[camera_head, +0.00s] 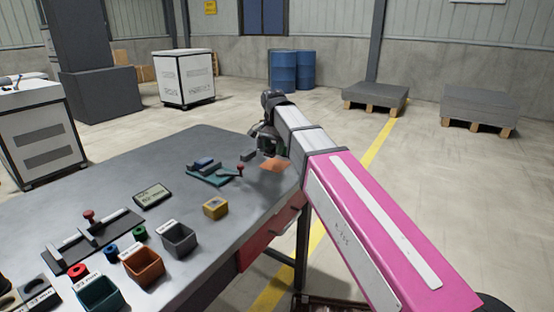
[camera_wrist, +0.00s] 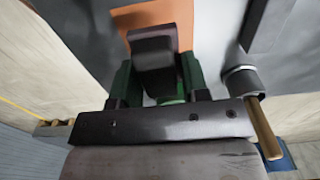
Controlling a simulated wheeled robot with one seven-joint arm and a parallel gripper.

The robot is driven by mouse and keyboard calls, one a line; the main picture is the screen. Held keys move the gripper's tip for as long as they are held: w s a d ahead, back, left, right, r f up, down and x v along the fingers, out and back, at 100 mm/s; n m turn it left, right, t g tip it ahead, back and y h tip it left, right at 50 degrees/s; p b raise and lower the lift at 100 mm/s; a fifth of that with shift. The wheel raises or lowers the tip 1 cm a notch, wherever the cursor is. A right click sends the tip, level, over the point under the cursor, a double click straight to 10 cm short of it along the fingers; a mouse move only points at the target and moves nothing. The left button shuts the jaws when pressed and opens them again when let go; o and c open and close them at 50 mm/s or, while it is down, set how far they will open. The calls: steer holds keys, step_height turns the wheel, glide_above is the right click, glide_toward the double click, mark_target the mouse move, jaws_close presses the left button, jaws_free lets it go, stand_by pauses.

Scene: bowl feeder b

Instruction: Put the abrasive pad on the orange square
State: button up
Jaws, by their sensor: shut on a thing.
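The orange square (camera_head: 274,164) lies flat near the right edge of the grey table. It also shows in the wrist view (camera_wrist: 178,13), partly covered by what I hold. My gripper (camera_wrist: 155,77) points down at the table, its green fingers closed on a dark grey block, which I take to be the abrasive pad (camera_wrist: 153,50). The pad overlaps the orange square in the wrist view; I cannot tell whether it touches it. In the head view my gripper (camera_head: 262,141) is just behind and above the square, and the pad is not clearly seen.
On the table (camera_head: 250,196), a teal fixture (camera_head: 206,178) with a red-knobbed lever stands left of the square. A yellow box (camera_head: 215,207), a grey bin (camera_head: 179,240), an orange-brown bin (camera_head: 143,268) and a flat display (camera_head: 152,195) are nearer. The table's right edge is close.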

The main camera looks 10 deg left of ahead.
mark_target(276, 164)
steer(key=shift+w+d+f, duration=0.4)
steer(key=shift+w, duration=0.15)
steer(key=shift+f, duration=2)
steer(key=o, duration=0.9)
steer(key=shift+f, duration=0.15)
step_height(276, 164, up, 12)
steer(key=shift+r, duration=0.2)
